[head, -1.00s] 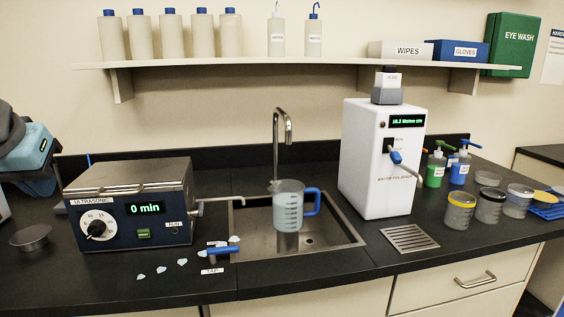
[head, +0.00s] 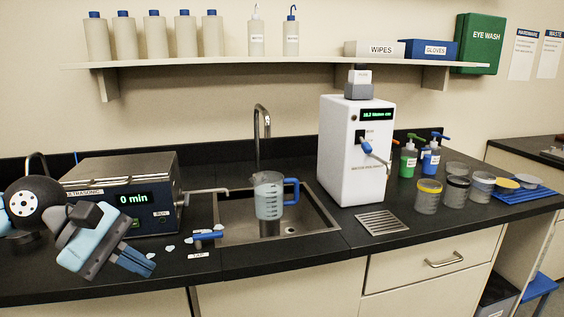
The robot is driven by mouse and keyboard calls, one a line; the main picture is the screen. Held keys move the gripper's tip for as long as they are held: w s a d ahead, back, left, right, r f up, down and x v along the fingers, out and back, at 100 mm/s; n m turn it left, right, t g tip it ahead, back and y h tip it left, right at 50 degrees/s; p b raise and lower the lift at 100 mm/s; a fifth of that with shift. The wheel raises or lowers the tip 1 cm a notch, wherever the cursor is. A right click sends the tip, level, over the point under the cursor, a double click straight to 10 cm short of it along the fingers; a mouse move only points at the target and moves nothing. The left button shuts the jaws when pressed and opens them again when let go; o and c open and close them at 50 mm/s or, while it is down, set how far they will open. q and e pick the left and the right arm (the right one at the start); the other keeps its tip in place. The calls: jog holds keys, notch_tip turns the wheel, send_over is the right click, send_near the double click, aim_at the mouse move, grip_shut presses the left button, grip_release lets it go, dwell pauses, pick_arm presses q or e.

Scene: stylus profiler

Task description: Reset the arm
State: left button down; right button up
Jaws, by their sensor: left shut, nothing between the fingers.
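My left gripper (head: 150,267) is at the lower left in the head view, with its light-blue and grey body above it and the black round joint of my arm at the left edge. Its blue fingers are shut and point down to the right, with nothing between them. It is in front of the ultrasonic cleaner (head: 150,198) and hides that box's lower left part and its dial. I cannot tell how far it is above the bench. My right gripper is not in view.
The black bench (head: 270,262) holds a sink (head: 318,221) with a blue-handled beaker (head: 268,203), a white water polisher (head: 340,165), a drain grate (head: 382,222) and several jars. A blue tap lever (head: 208,236) sits left of the sink. The front bench edge is clear.

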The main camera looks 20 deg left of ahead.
pick_arm(q)
jog(key=w+d+f+n+t+h, duration=0.25)
jog(key=f+n+t, duration=0.4)
jog(key=n, duration=0.95)
jog(key=w+d+f+n+t+h, duration=0.1)
jog(key=w+d+f+n+t, duration=0.15)
jog(key=f+n+t, duration=0.9)
jog(key=s+d+f+n+g+y, duration=0.5)
jog(key=f+n, duration=0.4)
jog(key=n, duration=0.6)
jog(key=s+d+f+n+g+y, duration=0.35)
jog(key=s+f+n+g, duration=0.2)
jog(key=f+n, duration=0.6)
notch_tip(320, 180, up, 19)
jog(key=s+a+n+y+p, duration=0.1)
jog(key=a+n+p, duration=0.1)
jog(key=p, duration=2.5)
jog(key=shift+s+a+y, duration=0.3)
jog(key=shift+s+a, duration=0.05)
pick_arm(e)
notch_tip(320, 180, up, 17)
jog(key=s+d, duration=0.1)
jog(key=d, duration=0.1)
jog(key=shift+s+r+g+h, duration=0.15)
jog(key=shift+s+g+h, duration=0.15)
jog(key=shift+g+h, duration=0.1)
pick_arm(q)
jog(key=shift+r, duration=0.1)
